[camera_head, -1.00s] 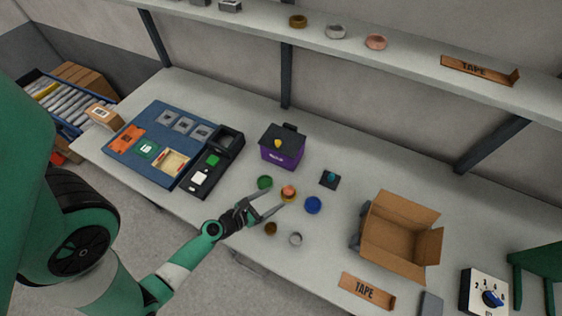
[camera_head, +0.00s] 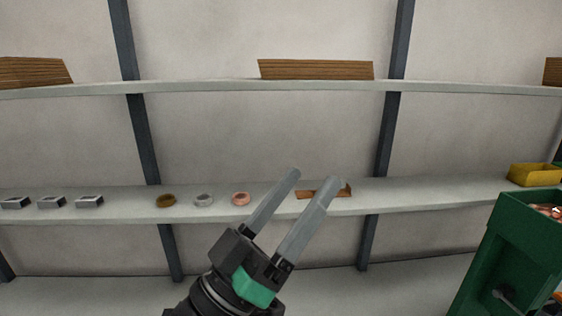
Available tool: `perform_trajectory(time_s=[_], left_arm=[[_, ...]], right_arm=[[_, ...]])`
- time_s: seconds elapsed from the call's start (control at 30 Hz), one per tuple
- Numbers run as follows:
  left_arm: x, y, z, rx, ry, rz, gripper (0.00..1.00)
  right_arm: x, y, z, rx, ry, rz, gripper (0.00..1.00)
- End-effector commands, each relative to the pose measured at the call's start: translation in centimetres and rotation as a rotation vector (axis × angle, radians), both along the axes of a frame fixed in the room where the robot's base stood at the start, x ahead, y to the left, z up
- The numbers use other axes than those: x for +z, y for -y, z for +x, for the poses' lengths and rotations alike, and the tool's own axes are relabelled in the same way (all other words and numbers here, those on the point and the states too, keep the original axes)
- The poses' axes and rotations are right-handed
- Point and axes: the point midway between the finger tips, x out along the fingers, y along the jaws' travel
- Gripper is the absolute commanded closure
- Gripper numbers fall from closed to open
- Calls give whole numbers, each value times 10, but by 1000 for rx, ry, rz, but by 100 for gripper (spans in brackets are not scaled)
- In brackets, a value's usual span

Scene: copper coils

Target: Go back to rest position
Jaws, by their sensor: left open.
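My left gripper (camera_head: 312,178) is large in the lower middle of the head view, raised in front of the shelves. Its two grey fingers are parallel and apart, pointing up and to the right, with nothing between them. The fingertips overlap the lower shelf in the picture and partly cover a brown tape holder (camera_head: 322,191). On that shelf, left of the fingers, lie a copper-pink coil (camera_head: 240,198), a silver coil (camera_head: 204,200) and a brown coil (camera_head: 166,200). My right gripper is not in view.
The lower shelf (camera_head: 420,194) also holds several grey blocks (camera_head: 51,202) at left and a yellow bin (camera_head: 534,175) at right. A green container (camera_head: 515,245) with copper-coloured pieces stands at the lower right. The upper shelf (camera_head: 190,87) holds wooden boxes (camera_head: 316,69).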

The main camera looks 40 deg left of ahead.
Motion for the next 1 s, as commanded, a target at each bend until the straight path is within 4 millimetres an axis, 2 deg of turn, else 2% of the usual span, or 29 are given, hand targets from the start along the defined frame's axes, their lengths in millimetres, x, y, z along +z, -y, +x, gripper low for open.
perform_trajectory(time_s=[0.03, 0.1, 0.17, 0.27, 0.47, 0.57, 0.67, 0.77, 0.9, 1.0], left_arm=[[34, 11, -20, 62, 85, 74, 22], [63, 18, -41, 150, 158, 146, 22], [77, 19, -52, 200, 195, 179, 22], [84, 20, -59, 233, 214, 200, 22], [84, 19, -57, 233, 211, 200, 22], [93, 19, -57, 233, 211, 200, 22], [118, 19, -57, 231, 211, 199, 22], [159, 19, -57, 231, 210, 200, 22], [228, 19, -57, 230, 210, 199, 22], [269, 19, -57, 231, 211, 199, 22]], right_arm=[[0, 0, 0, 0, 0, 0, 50], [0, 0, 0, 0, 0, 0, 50], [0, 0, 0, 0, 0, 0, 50], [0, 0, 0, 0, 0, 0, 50], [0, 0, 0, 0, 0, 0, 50], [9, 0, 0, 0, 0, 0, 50], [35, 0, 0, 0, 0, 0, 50], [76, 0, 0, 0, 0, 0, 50], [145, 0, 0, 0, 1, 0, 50], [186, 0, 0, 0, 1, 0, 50]])
